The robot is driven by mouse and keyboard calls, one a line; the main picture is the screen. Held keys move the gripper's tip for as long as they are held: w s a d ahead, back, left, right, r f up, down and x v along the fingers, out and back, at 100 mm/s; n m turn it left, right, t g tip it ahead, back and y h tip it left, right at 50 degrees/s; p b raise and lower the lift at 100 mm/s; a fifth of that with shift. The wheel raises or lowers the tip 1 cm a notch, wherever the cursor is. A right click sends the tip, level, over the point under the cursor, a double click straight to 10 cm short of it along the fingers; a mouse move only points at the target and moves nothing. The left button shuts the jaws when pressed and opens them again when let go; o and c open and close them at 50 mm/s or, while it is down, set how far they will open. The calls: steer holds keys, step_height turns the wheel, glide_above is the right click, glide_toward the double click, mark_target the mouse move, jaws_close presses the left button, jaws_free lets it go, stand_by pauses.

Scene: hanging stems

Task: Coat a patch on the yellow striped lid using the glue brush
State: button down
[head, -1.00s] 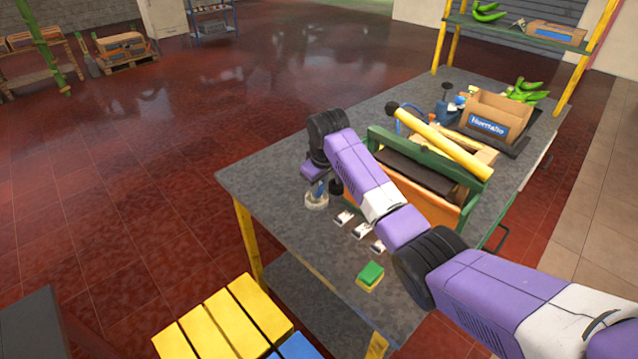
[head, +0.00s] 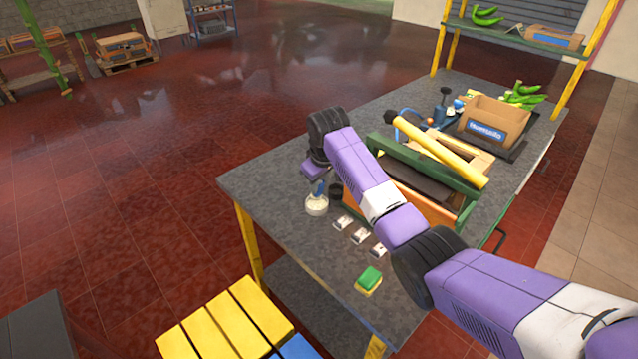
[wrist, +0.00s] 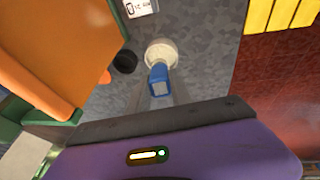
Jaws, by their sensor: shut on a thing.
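The glue brush, with a blue handle (head: 319,188), stands upright over a round whitish glue pot (head: 316,207) at the table's near left part. In the wrist view the blue handle (wrist: 159,83) points at my gripper, and its lower end is hidden over the pot (wrist: 161,50). My gripper (head: 316,181) is directly above the pot, shut on the brush handle; the fingers show only faintly in the wrist view (wrist: 158,92). The yellow striped lid (head: 228,318), with dark gaps between its strips, is at the bottom left, below and apart from the table; it also shows in the wrist view (wrist: 284,14).
A dark cup (head: 336,191) stands close beside the pot. Several small labelled boxes (head: 360,236) and a green-yellow sponge (head: 369,280) lie nearer the front. An orange and green toolbox (head: 465,205) with a yellow bar stands right of my gripper. Red floor lies open to the left.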

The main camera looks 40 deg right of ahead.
steer(key=shift+r+p, duration=0.9)
steer(key=shift+r, duration=1.15)
steer(key=shift+s, duration=0.1)
